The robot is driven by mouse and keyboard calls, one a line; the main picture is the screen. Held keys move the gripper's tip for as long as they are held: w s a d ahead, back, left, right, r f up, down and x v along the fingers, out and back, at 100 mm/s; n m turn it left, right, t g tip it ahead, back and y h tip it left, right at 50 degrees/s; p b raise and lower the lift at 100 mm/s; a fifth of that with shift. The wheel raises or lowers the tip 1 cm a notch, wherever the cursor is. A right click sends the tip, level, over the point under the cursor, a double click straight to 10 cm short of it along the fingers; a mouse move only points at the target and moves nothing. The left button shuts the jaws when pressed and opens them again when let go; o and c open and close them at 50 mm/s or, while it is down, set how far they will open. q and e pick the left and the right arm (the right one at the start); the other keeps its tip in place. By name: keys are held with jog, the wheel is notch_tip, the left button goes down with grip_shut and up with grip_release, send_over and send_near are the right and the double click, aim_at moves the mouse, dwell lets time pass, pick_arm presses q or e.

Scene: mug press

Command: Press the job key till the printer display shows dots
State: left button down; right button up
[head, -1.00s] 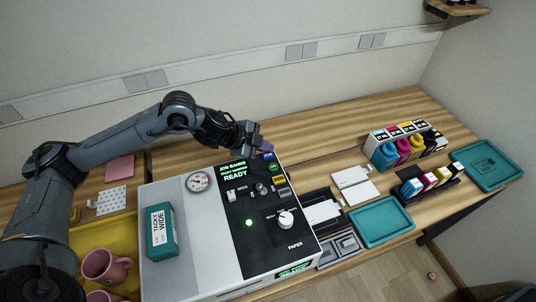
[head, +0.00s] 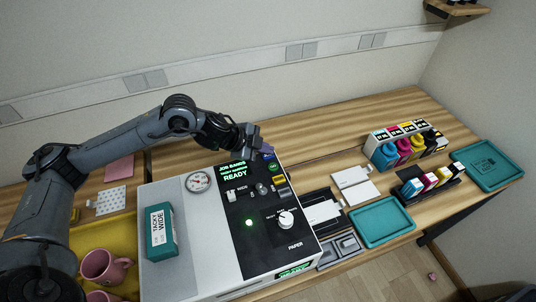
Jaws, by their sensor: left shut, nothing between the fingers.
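The printer (head: 185,272) is a white box with a black control panel in the head view. Its display (head: 234,170) glows green and reads "JOB BANDS", a small unclear line, and "READY"; no dots show on it. The blue job key (head: 269,155) is at the panel's far right corner, partly hidden by my left gripper. My left gripper (head: 262,149) is shut and empty, with its fingertips at or just over the job key; I cannot tell whether they touch. My right gripper is not in view.
A teal "TACKY WIDE" box (head: 161,231) stands on the printer's left part. Pink mugs (head: 104,265) sit in a yellow tray (head: 117,233) at left. Ink bottles (head: 384,156), cartridges (head: 429,181) and teal trays (head: 383,222) lie to the right. A green key (head: 272,167) is beside the job key.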

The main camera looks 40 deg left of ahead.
pick_arm(q)
jog(key=shift+f, duration=0.45)
jog(key=shift+r, duration=0.2)
dwell(0.4)
jog(key=shift+r, duration=0.15)
jog(key=shift+r+p, duration=0.6)
jog(key=shift+p, duration=0.2)
